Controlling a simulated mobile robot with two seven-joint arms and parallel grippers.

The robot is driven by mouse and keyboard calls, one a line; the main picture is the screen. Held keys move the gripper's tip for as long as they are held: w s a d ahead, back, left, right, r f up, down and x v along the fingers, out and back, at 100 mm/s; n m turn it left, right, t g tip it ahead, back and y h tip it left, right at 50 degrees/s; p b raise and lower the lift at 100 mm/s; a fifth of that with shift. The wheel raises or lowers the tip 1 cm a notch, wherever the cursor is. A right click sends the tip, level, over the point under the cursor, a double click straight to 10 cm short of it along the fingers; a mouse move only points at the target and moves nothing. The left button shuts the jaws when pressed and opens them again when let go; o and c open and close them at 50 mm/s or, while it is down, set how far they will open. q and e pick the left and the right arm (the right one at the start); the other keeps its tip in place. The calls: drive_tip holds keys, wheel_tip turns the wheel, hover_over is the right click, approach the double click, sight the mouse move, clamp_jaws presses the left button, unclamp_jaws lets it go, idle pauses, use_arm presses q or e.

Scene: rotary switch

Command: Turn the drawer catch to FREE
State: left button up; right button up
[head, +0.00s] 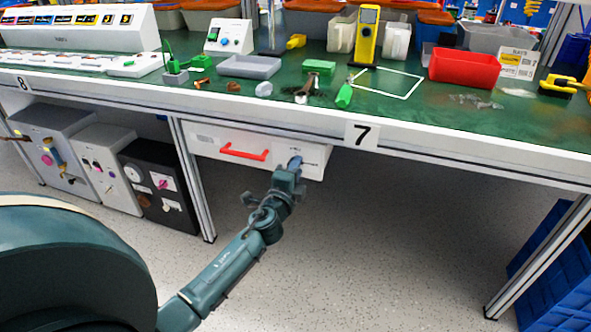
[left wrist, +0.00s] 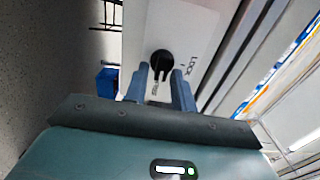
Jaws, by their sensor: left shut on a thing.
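The white drawer (head: 205,140) hangs under the bench and is closed, with a red handle (head: 245,152) on its front. The drawer catch is a round black knob (left wrist: 162,57) on the white drawer front in the left wrist view. The word LOCK is printed to its right; other small lettering between the fingers is unreadable. My left gripper (head: 295,163) is at the right end of the drawer front and covers the catch in the head view. Its blue fingers (left wrist: 160,76) are shut on the knob, one on each side. My right gripper is not in view.
The bench top (head: 330,105) above holds a red bin (head: 464,68), a yellow meter (head: 366,35) and small parts. Grey and black control boxes (head: 160,185) stand under the bench at left. Blue crates (head: 550,265) stand at lower right. The floor right of my arm is clear.

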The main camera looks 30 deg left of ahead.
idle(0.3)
use_arm(q)
drive_tip(key=o, duration=0.7)
drive_tip(key=v, duration=1.3)
drive_tip(key=shift+s+f, duration=0.1)
drive_tip(key=shift+s, duration=0.1)
